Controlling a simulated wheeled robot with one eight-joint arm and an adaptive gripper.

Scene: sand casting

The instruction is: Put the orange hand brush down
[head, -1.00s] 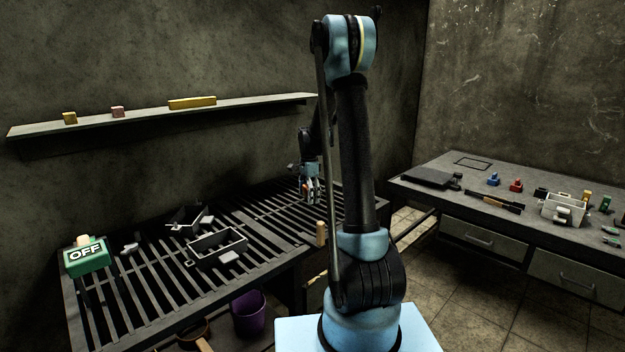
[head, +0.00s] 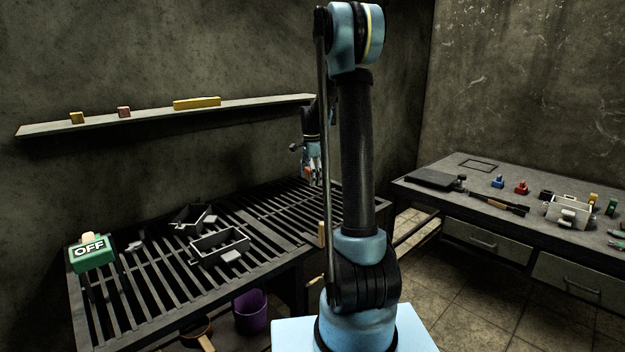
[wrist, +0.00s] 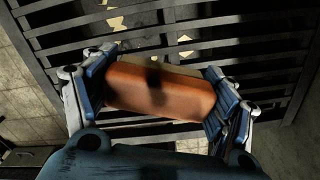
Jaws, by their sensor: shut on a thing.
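The orange hand brush (wrist: 150,95) lies crosswise between the two fingers of my gripper (wrist: 158,82) in the wrist view. The fingers are shut on its ends. A pale strip shows along its far side. Dark grate bars lie beneath it, and it looks apart from them. In the head view, my gripper (head: 314,172) is over the far right end of the slatted grate table (head: 150,262), partly hidden behind my arm. Only a small orange patch of the brush (head: 306,171) shows there.
Dark open frames (head: 220,243) and small grey pieces sit mid-grate. A green OFF box (head: 91,254) stands at the left end. A wall shelf (head: 150,118) runs above. A workbench (head: 440,203) with several tools stands at right. The grate's far right looks mostly clear.

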